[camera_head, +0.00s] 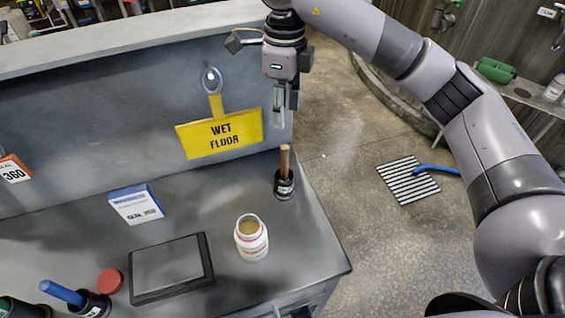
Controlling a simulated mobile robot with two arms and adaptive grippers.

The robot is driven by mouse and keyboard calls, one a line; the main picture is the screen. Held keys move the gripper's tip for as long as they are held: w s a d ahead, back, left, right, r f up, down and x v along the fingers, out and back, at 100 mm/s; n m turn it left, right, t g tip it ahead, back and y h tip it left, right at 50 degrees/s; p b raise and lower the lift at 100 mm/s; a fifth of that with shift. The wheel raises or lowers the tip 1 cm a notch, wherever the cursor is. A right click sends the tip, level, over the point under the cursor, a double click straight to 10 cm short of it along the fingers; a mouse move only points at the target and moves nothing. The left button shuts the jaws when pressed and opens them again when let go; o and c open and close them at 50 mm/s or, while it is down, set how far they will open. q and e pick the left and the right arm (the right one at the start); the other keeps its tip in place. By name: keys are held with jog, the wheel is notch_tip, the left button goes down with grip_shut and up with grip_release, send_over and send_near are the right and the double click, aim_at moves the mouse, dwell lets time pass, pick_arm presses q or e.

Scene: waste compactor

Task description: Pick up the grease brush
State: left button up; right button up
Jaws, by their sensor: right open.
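A wooden handle (285,161) stands upright in a small black holder (285,188) near the right edge of the grey bench. A blue handle (62,292) leans out of another black holder (96,305) at the lower left. The bristles of both are hidden, so I cannot tell which is the grease brush. My right gripper (287,104) points down above the wooden handle in the picture, apart from it, open and empty. My left gripper is not in view.
An open white jar (252,241), a dark tablet-like plate (172,268), a red lid (109,281) and a blue-and-white box (136,204) are on the bench (312,250). A yellow wet floor sign (220,134) hangs on the back panel. The floor to the right has a striped grate (408,180).

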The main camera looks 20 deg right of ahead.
aim_at(284, 164)
notch_tip(284, 164, down, 12)
jog(key=shift+s+r+p, duration=0.1)
jog(key=shift+s+p, duration=0.05)
jog(key=shift+p, duration=0.85)
jog(key=f+p, duration=0.1)
jog(key=f, duration=0.1)
jog(key=f+p, duration=0.1)
jog(key=f, duration=0.1)
jog(key=shift+s+f+p, duration=0.2)
jog(key=shift+f+p, duration=0.1)
jog(key=shift+f, duration=0.4)
jog(key=shift+w, duration=0.1)
jog(key=shift+c, duration=0.4)
grip_shut()
